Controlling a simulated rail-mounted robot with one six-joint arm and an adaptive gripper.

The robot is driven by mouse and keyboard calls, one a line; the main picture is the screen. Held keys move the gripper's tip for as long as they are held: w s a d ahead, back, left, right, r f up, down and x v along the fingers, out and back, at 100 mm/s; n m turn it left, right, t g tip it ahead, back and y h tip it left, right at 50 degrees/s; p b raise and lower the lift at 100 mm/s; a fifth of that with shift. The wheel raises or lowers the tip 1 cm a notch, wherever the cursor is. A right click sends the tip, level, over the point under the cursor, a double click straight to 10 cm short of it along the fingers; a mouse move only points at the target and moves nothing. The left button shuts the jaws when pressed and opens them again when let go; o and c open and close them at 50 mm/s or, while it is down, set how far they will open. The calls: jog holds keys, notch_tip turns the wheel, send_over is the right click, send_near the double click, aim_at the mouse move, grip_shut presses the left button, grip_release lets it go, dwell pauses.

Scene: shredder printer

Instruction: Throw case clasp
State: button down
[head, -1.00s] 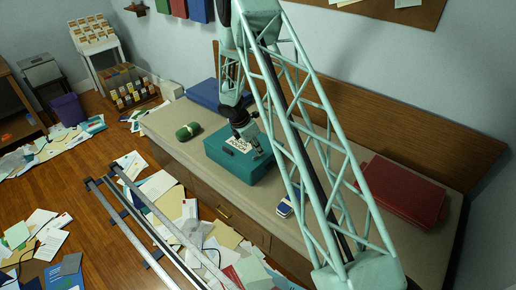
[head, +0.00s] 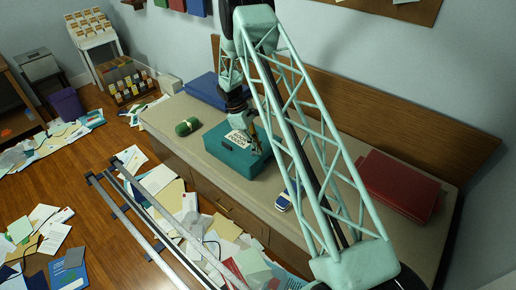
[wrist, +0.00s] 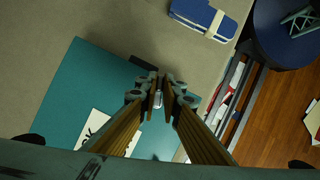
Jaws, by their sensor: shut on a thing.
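The teal case (head: 237,160) lies closed on the long bench, with a white printed label (head: 239,141) on its lid. In the wrist view the case (wrist: 75,85) fills the left and middle, and a dark fitting (wrist: 143,62) shows at its edge. My gripper (head: 258,150) is over the lid's right part. In the wrist view my gripper (wrist: 160,92) has its fingertips close together on a small silvery piece (wrist: 158,99), which looks like the clasp. The fingers hide most of it, so I cannot tell its position.
A blue-and-white device (head: 283,202) lies on the bench (head: 330,217) in front of the case. A green roll (head: 187,126) is to the left, a blue binder (head: 205,90) behind and red binders (head: 400,187) to the right. Papers (head: 180,205) litter the floor.

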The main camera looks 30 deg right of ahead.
jog(key=shift+s+a+m+g+y, duration=0.15)
jog(key=shift+a+m+g+y, duration=0.1)
jog(key=shift+m, duration=0.7)
jog(key=shift+s+a+m+g+y, duration=0.15)
jog(key=shift+m+y, duration=0.1)
jog(key=shift+m, duration=0.7)
jog(key=c, duration=2.8)
grip_release()
jog(key=shift+w, duration=0.1)
jog(key=v, duration=1.2)
jog(key=shift+d, duration=0.1)
